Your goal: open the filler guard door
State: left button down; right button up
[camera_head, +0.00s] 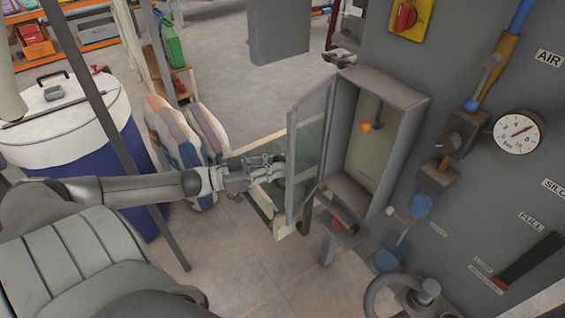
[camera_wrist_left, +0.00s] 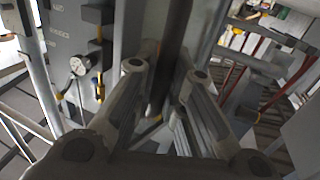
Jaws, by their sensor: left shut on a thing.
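The filler guard door (camera_head: 309,147) is a grey frame with a clear pane, hinged on a grey box (camera_head: 385,137) on the machine wall. It stands swung well open to the left, so the box interior with an orange knob (camera_head: 366,127) shows. My left gripper (camera_head: 276,170) is at the door's outer side, partly seen against the pane. In the left wrist view the fingers (camera_wrist_left: 165,95) close around a dark upright bar, which looks like the door's handle (camera_wrist_left: 172,45). The exact contact is hard to see. My right gripper is not in view.
A pressure gauge (camera_head: 517,132), a blue-handled valve (camera_head: 491,75) and a handwheel (camera_head: 415,295) sit on the machine wall at right. Striped sacks (camera_head: 180,140) and a blue drum (camera_head: 85,165) stand at left. A thin dark post (camera_head: 120,130) crosses near my left arm. Floor shows below the door.

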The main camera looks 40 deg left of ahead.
pick_arm(q)
jog(key=shift+a, duration=0.25)
jog(key=c, duration=1.5)
grip_release()
jog(key=shift+v, duration=6)
jog(key=shift+d, duration=0.1)
